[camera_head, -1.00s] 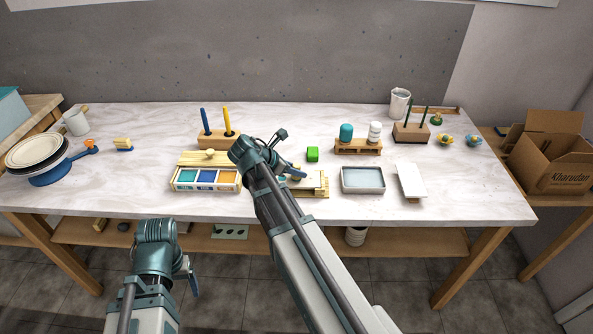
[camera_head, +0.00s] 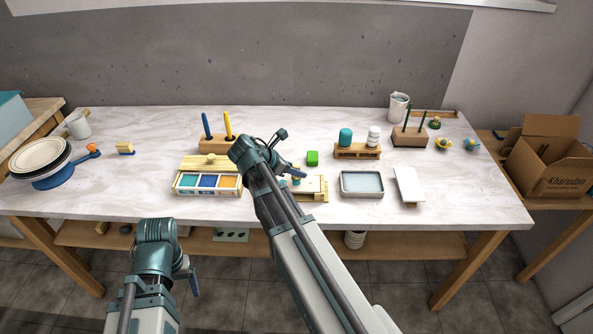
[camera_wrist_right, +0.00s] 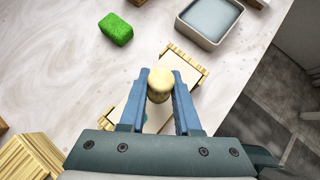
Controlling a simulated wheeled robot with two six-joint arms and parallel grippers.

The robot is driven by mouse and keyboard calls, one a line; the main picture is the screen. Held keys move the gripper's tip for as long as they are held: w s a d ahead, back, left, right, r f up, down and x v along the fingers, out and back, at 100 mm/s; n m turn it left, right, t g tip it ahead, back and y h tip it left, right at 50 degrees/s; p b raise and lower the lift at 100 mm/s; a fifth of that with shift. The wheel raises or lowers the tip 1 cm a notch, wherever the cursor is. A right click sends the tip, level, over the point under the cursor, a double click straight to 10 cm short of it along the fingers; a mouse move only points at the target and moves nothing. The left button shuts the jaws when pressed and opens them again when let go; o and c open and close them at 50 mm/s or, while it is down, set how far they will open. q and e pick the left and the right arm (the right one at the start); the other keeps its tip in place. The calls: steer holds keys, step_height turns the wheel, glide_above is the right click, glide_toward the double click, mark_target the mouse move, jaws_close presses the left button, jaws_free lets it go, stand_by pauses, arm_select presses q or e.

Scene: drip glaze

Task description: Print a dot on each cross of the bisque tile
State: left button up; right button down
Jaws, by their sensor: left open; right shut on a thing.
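The pale bisque tile (camera_wrist_right: 180,68) lies in a wooden frame (camera_wrist_right: 187,52), partly hidden by my right gripper. In the head view its right part (camera_head: 309,184) shows beyond my right arm. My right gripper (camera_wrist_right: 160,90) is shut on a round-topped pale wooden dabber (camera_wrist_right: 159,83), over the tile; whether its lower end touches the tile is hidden. A bit of teal (camera_wrist_right: 145,119) shows by the left finger. The crosses cannot be made out. My left gripper (camera_head: 192,283) is open, low in front of the table. The glaze tray (camera_head: 208,182) has teal, blue and orange wells.
A green sponge (camera_head: 312,158) lies behind the tile. A water tray (camera_head: 362,183) and a white slab on a stand (camera_head: 409,186) are to the right. A wooden block with two pens (camera_head: 213,143) stands behind the glaze tray.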

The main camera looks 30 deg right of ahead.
steer(key=shift+r+p, duration=2.15)
steer(key=shift+r, duration=0.35)
arm_select(q)
step_height(320, 180, up, 5)
steer(key=shift+f, duration=0.1)
arm_select(e)
steer(key=shift+f, duration=0.1)
arm_select(q)
steer(key=shift+d, duration=0.1)
arm_select(e)
steer(key=shift+d, duration=0.1)
